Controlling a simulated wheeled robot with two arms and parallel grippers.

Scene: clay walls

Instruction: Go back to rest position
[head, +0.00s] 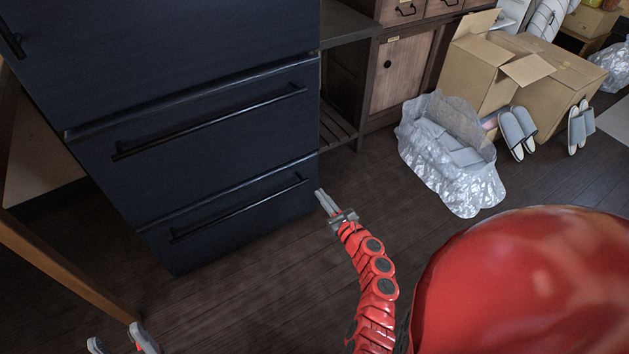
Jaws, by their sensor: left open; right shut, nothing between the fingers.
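My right gripper (324,200) is at the end of a red segmented arm in the middle of the head view. Its two fingers lie close together, shut with nothing between them. It points up and left, near the lower right corner of the dark cabinet in the picture. I cannot tell if it touches the cabinet. My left gripper (115,341) shows only its fingertips at the bottom left edge. The fingers are apart and nothing shows between them. The rest of the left arm is out of view.
A dark drawer cabinet (200,100) with long bar handles fills the upper left. A wooden post (60,270) stands at the left. A clear plastic bag (455,165), slippers (517,133) and an open cardboard box (480,75) are at the upper right. Dark floor (240,310) between is clear.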

